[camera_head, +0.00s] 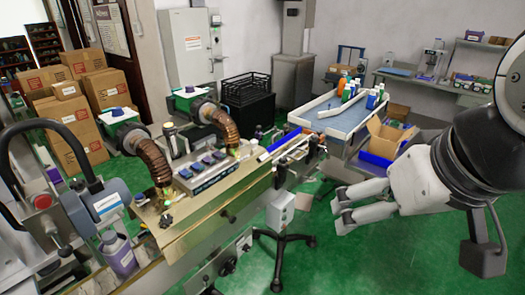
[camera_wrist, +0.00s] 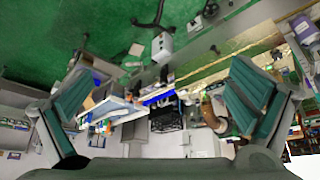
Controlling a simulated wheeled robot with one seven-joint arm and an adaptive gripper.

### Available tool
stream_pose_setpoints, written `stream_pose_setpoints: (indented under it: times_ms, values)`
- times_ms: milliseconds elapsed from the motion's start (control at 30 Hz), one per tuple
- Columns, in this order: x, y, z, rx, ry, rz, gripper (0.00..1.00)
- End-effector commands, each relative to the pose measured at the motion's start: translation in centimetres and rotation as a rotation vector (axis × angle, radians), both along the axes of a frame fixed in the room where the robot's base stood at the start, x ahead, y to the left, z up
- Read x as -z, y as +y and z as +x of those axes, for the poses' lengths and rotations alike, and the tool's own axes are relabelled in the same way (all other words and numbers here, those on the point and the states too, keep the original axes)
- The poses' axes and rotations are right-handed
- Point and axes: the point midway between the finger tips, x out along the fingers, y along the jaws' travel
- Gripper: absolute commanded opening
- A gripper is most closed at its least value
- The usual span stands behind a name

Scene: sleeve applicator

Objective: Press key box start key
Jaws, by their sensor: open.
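A small white box (camera_head: 280,213) on a black wheeled stand is at the centre of the head view, in front of the machine; I take it to be the key box. Its keys are too small to tell apart. It also shows in the upper middle of the wrist view (camera_wrist: 162,46), which looks upside down. My gripper (camera_head: 339,208) is open and empty, to the right of the box and apart from it. In the wrist view its two green-padded fingers (camera_wrist: 160,78) stand wide apart, with the box seen farther off between them.
The sleeve machine (camera_head: 210,215) with brown hoses fills the left and middle. A table with bottles (camera_head: 335,120) stands behind the box, with an open carton (camera_head: 388,137) near it. Green floor (camera_head: 345,265) is free around the stand's front and right.

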Motion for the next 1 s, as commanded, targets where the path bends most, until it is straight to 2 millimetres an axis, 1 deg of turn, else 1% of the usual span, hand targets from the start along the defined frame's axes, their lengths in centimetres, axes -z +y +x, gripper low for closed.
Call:
stream_pose_setpoints:
  times_ms: [100,167,200,267,300,367,400,467,500,533,567,1000]
  values:
    - [0.01,0.00,0.02,0.000,0.000,0.000,1.00]
    - [0.01,0.00,0.02,0.000,0.000,0.000,0.86]
    - [0.01,0.00,0.02,0.000,0.000,0.000,0.77]
    - [0.00,0.00,0.01,0.000,0.000,0.000,0.64]
    - [0.00,0.00,0.01,0.000,0.000,0.000,0.55]
    - [0.00,0.00,0.01,0.000,0.000,0.000,0.41]
    - [0.00,0.00,0.01,0.000,0.000,0.000,0.32]
    - [0.01,0.00,0.00,0.000,0.000,0.000,0.18]
    - [0.01,0.00,0.00,0.000,0.000,0.000,0.09]
    - [0.01,0.00,0.00,0.000,0.000,0.000,0.03]
    - [0.01,0.00,0.00,0.000,0.000,0.000,0.00]
    - [0.00,0.00,0.00,0.000,0.000,0.000,0.00]
